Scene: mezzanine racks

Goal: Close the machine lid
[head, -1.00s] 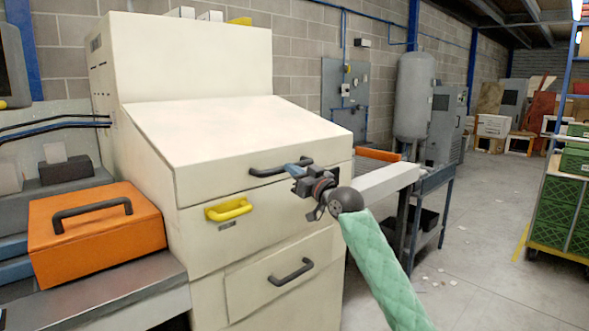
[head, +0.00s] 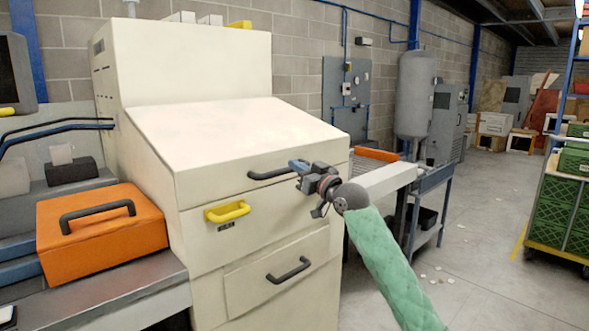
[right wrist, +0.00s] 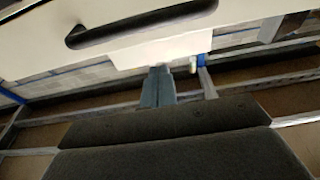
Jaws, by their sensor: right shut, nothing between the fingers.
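The machine (head: 190,60) is a large cream cabinet. Its sloped lid (head: 225,135) lies down flush over the front body, with no gap that I can see. A black lid handle (head: 270,174) sits on the lid's front edge, and the wrist view shows a black handle (right wrist: 140,22) at its top. My right gripper (head: 298,166) is at the right end of that handle, in front of the lid. It is shut, with nothing seen between its fingers; I cannot tell whether it touches the handle. The fingertips show in the wrist view (right wrist: 157,88). My left gripper is out of view.
A yellow handle (head: 228,212) and a lower drawer with a black handle (head: 289,270) are on the machine's front. An orange case (head: 100,240) stands on the bench at left. A blue-grey cart (head: 425,190) is at right, with open floor beyond.

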